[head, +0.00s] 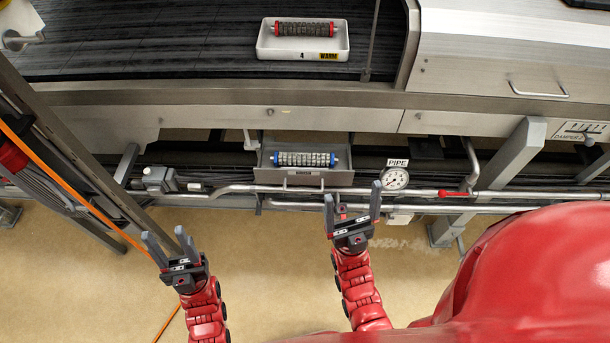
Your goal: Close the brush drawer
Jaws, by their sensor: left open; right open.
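The brush drawer (290,180) is a grey metal tray pulled out below the machine's long front panel. A brush roller with blue ends (305,159) lies in it. My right gripper (352,197) is open and empty, in front of the drawer and a little to its right in the picture. I cannot tell whether it touches the pipe near it. My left gripper (168,241) is open and empty, low and to the left of the drawer, over the floor.
A white tray (263,48) with a red-ended brush roller (304,28) sits on the dark belt above. Metal pipes (236,188), a gauge (395,178) and a red valve handle (453,193) run along the machine's front. An orange cable (75,194) hangs at left.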

